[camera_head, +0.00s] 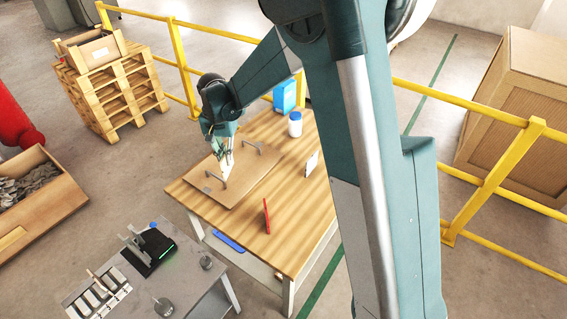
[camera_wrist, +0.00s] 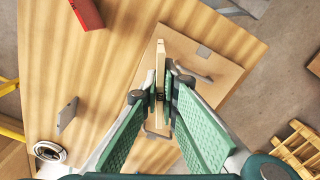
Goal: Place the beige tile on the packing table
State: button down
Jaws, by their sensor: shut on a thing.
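The beige tile (camera_wrist: 160,66) stands on edge between my fingers in the wrist view, seen as a thin pale strip. My gripper (camera_wrist: 161,98) is shut on it. In the head view my gripper (camera_head: 226,150) points down over the wooden packing table (camera_head: 232,220), above a brown board (camera_head: 241,190) lying on it. The tile is only a small pale patch there. Whether its lower edge touches the board, I cannot tell. The board also shows in the wrist view (camera_wrist: 215,75), behind and right of the tile.
On the table are a red tile (camera_head: 266,216), a whitish tile (camera_head: 312,163), a white bottle (camera_head: 295,125) and a blue box (camera_head: 285,96). Grey brackets (camera_head: 224,181) rise from the board. A grey bench (camera_head: 188,285) stands at front left. Yellow rails (camera_head: 460,98) run behind.

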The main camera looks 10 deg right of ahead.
jog(key=s+d+m, duration=0.2)
jog(key=d+m, duration=0.3)
jog(key=d, duration=1.8)
jog(key=shift+w+d+f, duration=0.1)
jog(key=shift+f, duration=1.25)
jog(key=shift+w+d+f, duration=0.1)
jog(key=shift+f, duration=1.2)
jog(key=shift+f, duration=0.1)
notch_tip(320, 180, down, 6)
jog(key=b, duration=0.1)
jog(key=shift+f+b, duration=0.45)
jog(key=shift+f, duration=1.45)
jog(key=shift+f, duration=0.2)
